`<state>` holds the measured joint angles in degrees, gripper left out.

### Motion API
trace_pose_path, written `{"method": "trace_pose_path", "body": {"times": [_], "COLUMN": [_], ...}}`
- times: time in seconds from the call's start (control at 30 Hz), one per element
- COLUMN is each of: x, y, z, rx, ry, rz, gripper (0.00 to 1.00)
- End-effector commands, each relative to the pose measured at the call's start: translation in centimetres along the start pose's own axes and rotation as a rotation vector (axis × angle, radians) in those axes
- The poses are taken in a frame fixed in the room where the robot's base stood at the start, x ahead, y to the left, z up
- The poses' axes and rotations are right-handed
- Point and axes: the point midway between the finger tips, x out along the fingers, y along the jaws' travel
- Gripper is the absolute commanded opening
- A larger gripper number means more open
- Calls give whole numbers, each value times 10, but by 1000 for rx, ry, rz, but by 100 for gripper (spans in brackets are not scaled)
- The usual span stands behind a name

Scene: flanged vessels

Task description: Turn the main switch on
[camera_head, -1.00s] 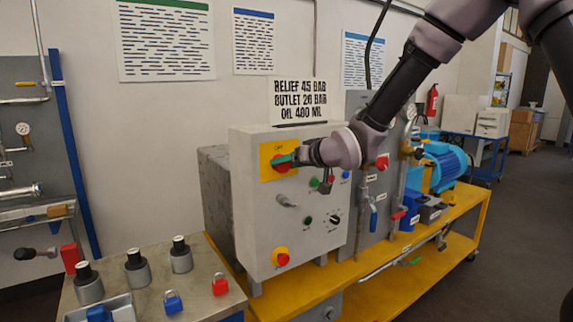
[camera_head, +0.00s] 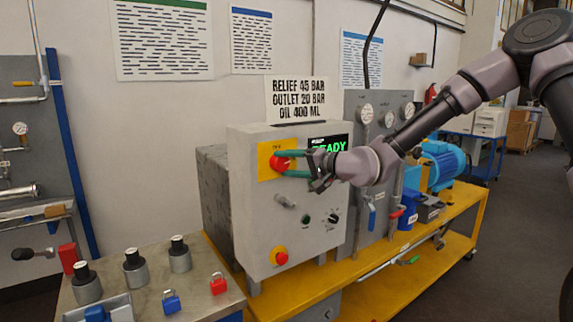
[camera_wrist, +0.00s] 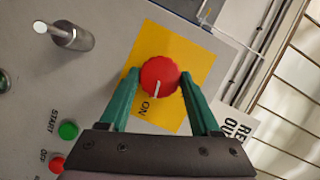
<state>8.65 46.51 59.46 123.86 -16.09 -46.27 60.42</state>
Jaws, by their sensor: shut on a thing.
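The main switch is a round red knob (camera_wrist: 159,77) on a yellow plate (camera_wrist: 201,66). In the wrist view its white mark points toward the word ON. In the head view the knob (camera_head: 279,163) is on the upper left of the grey control box (camera_head: 262,215), partly hidden by my fingers. My gripper (camera_wrist: 160,84) has its green fingers on either side of the knob and is shut on it. In the head view my gripper (camera_head: 285,164) reaches in from the right. A display (camera_head: 328,145) on the box reads READY in green.
A green START button (camera_wrist: 68,130), a red button (camera_wrist: 56,163) and a metal post (camera_wrist: 66,37) stand out near the knob. A red emergency button (camera_head: 279,256) is low on the box. Padlocks and cylinders stand on the bench at left.

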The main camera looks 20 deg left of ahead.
Motion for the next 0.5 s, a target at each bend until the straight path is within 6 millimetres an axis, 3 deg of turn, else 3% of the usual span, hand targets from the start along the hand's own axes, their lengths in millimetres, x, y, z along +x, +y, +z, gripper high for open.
{"method": "trace_pose_path", "body": {"times": [0.5], "x": [0], "y": [2], "z": [0], "rx": [179], "ry": [1], "rz": [-75], "gripper": [8]}}
